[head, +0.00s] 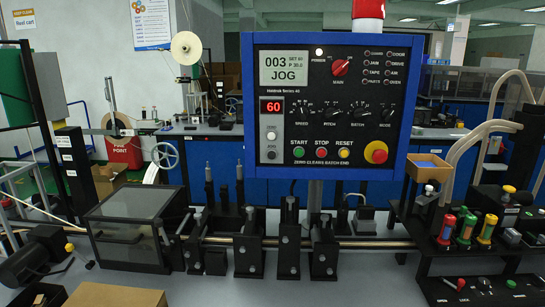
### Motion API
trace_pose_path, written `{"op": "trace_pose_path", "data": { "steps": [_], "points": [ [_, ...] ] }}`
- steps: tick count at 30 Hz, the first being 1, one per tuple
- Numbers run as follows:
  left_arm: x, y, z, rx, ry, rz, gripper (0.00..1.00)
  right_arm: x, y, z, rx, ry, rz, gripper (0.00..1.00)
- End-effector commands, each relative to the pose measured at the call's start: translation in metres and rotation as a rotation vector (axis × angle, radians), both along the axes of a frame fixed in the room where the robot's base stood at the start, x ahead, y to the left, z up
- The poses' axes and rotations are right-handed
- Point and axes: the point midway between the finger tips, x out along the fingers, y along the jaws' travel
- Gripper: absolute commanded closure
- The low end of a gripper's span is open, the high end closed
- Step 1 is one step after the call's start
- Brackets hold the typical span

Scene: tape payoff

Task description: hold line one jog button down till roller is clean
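The blue-framed control panel (400,38) stands in the middle of the head view. Its display (284,68) reads "003" and "JOG", and a red readout (271,106) shows 60. Along its lower edge are a green START button (299,152), a red STOP button (322,153) and a yellow RESET button (344,153). Two small round buttons, one pale (271,136) and one dark (271,155), sit under the readout. I cannot tell which button is line one jog. No roller is clearly identifiable, nor its cleanness. Neither gripper is in view.
A row of black roller stands (288,250) runs along a bench below the panel. A dark covered box (130,232) stands left, with a motor (30,262) beside it. Red, green and yellow handled parts (465,228) stand right. A red emergency button (376,152) is on the panel.

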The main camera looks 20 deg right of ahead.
Motion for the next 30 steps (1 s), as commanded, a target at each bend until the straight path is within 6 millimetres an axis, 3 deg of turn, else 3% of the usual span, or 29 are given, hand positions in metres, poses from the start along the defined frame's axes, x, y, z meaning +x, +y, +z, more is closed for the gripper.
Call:
{"op": "trace_pose_path", "data": {
  "steps": [5,12,30],
  "points": [
    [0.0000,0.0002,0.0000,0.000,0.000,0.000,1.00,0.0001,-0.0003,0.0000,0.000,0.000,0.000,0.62],
    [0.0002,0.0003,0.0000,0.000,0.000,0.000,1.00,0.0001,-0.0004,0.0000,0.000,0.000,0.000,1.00],
    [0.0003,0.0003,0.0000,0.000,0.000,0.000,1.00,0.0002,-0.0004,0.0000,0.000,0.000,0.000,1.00]
  ]
}}
